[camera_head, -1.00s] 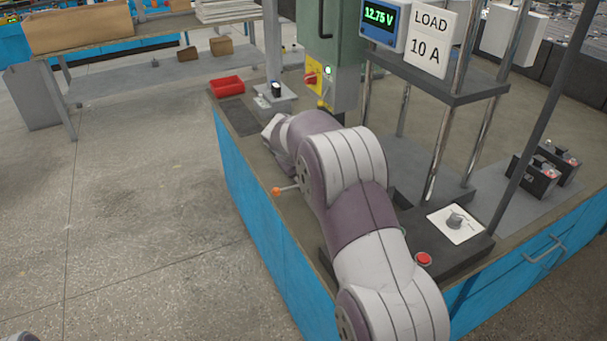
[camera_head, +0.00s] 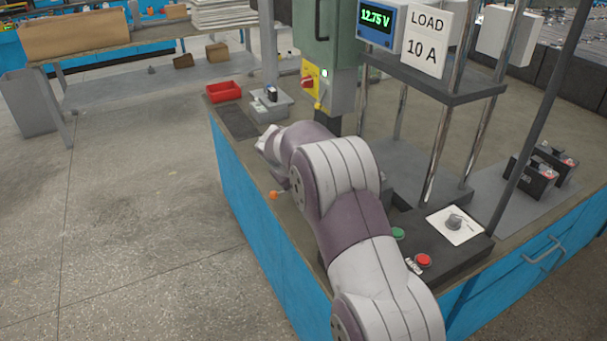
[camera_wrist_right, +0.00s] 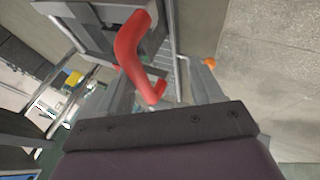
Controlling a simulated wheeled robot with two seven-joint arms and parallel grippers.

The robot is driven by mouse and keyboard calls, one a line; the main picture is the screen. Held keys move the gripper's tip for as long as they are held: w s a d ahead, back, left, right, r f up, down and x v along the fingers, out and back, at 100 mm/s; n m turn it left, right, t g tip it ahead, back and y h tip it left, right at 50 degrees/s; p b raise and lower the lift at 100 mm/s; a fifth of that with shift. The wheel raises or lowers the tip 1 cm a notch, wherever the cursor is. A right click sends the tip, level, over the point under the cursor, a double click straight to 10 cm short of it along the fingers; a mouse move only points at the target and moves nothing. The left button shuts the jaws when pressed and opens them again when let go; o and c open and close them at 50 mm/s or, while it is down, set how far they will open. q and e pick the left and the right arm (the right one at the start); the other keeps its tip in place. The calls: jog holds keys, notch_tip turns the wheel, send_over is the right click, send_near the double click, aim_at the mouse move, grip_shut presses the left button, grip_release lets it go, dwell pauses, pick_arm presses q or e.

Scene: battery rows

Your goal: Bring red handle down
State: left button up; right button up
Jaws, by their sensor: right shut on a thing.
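The red handle (camera_wrist_right: 133,55) is a bent bar in the right wrist view, running from the top centre down between the fingers. My right gripper (camera_wrist_right: 160,84) is shut on its lower end, with one grey finger on each side. In the head view my right arm reaches across the bench, and its links hide the handle and the fingertips. My left gripper is not in view.
An orange ball knob (camera_head: 273,195) sticks out at the bench's left edge, close to my arm; it also shows in the right wrist view (camera_wrist_right: 210,62). Green (camera_head: 398,233) and red (camera_head: 423,261) buttons lie right of my arm. A red tray (camera_head: 224,91) is at the back.

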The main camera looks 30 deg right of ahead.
jog(key=shift+a+f, duration=0.15)
jog(key=shift+f, duration=0.1)
jog(key=v, duration=1.3)
jog(key=shift+d+p, duration=0.2)
jog(key=shift+p, duration=0.1)
jog(key=shift+r, duration=0.15)
jog(key=shift+w, duration=0.1)
